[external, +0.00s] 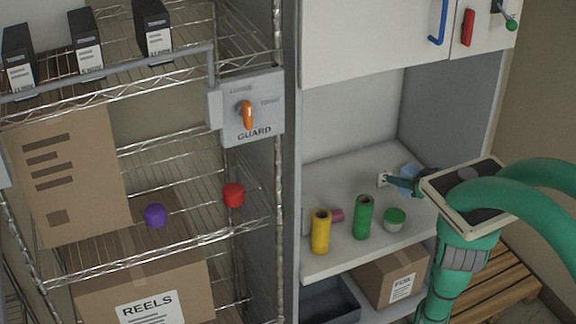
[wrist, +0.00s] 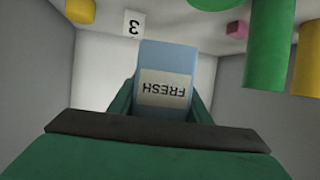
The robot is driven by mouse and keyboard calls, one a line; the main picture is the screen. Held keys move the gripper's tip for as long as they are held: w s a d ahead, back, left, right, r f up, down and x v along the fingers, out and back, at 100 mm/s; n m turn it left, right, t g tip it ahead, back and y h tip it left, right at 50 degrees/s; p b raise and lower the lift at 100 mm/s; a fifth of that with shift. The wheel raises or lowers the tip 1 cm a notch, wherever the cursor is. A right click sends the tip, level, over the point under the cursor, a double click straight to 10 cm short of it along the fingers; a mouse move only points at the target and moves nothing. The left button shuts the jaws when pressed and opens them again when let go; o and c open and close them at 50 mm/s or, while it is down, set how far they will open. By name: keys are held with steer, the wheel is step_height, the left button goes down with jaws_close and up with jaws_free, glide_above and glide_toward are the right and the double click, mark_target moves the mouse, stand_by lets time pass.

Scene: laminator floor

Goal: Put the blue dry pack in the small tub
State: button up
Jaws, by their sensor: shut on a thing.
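My gripper (external: 402,184) is over the right part of the worktop shelf, under the white cabinets. It is shut on the blue dry pack (external: 410,171), partly hidden by my wrist. In the wrist view the blue pack (wrist: 165,65) stands out between the green fingers (wrist: 160,104), with a pale label reading FRESH upside down. A dark grey open bin (external: 330,301) is on the level below. I cannot tell which one is the small tub.
A cardboard box (external: 385,274) sits below.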

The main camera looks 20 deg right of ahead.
mark_target(394, 220)
steer(key=a, duration=0.1)
steer(key=s+a+f+n+y, duration=0.1)
steer(key=a, duration=0.1)
steer(key=a+f+n+y, duration=0.1)
steer(key=a, duration=0.1)
steer(key=shift+s+a+f+g, duration=0.2)
steer(key=shift+g, duration=0.2)
steer(key=shift+f, duration=2.1)
steer(key=shift+f, duration=0.2)
steer(key=o, duration=1.2)
steer(key=shift+r, duration=0.1)
